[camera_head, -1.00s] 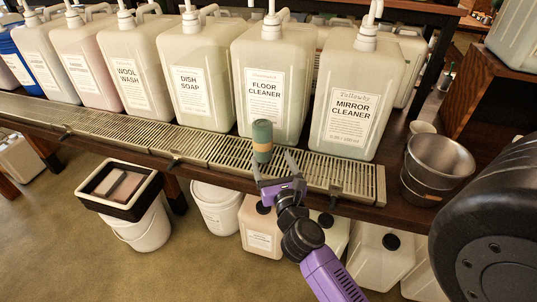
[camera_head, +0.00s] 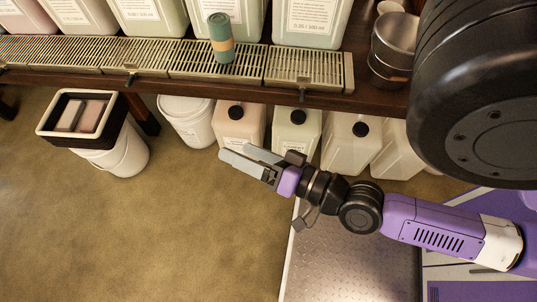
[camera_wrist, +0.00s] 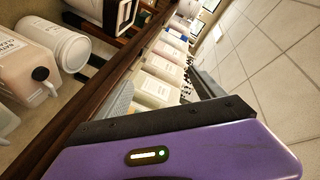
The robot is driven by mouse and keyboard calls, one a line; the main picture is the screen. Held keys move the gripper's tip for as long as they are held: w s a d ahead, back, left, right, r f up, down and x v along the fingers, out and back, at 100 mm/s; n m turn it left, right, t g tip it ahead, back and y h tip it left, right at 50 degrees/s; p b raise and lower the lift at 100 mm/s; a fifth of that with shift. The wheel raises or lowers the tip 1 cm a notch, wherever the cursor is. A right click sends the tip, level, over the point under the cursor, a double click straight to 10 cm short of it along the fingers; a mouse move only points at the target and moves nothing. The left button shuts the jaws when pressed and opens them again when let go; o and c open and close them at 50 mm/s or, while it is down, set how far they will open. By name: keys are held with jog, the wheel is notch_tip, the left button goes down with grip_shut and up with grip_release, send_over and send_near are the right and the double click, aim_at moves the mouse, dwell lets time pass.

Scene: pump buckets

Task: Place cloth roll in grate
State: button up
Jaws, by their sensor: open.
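The cloth roll (camera_head: 221,38), green with a tan band, stands upright on the slatted metal grate (camera_head: 190,62) along the front of the shelf. My gripper (camera_head: 234,156) is open and empty. It is below and in front of the shelf edge, apart from the roll, with its fingers pointing left. The wrist view shows my gripper's purple body and dark finger edge close up, with the shelf edge slanting across; I cannot make out the roll there.
Large cleaner jugs (camera_head: 310,22) stand behind the grate. A metal bucket (camera_head: 395,45) stands at the shelf's right. Below are a white bucket (camera_head: 187,118), several capped jugs (camera_head: 240,128) and a black-and-cream tray (camera_head: 50,126) on another bucket (camera_head: 122,157). The floor at left is clear.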

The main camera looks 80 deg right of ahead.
jog(key=s+a+n+g+y, duration=0.1)
jog(key=s+a+n+y, duration=0.4)
jog(key=n, duration=0.8)
jog(key=shift+s+a+r, duration=0.3)
jog(key=shift+s+a, duration=0.35)
jog(key=shift+a, duration=0.3)
jog(key=shift+r+p, duration=0.85)
